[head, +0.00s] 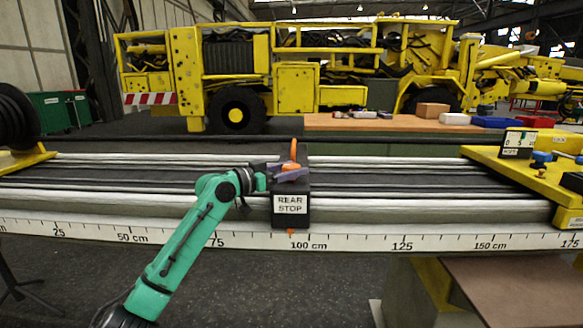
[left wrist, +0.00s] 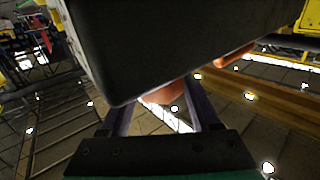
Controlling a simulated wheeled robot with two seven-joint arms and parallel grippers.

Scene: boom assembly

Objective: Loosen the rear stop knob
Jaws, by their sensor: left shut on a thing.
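The rear stop (head: 290,207) is a dark block with a white "REAR STOP" label, sitting on the rail near the 100 cm mark. An orange knob (head: 290,166) is on top of it, with an orange upright piece just above. My left gripper (head: 287,174) comes in from the left and its fingers are shut on the knob. In the left wrist view the orange knob (left wrist: 163,94) lies between the two fingers, partly hidden by the dark block (left wrist: 170,45). My right gripper is not in view.
A white scale (head: 350,242) runs along the rail's front edge, with an orange pointer (head: 291,233) below the stop. A yellow plate (head: 530,175) with small items crosses the rail at right. A yellow machine (head: 300,75) stands behind a wooden bench (head: 385,124).

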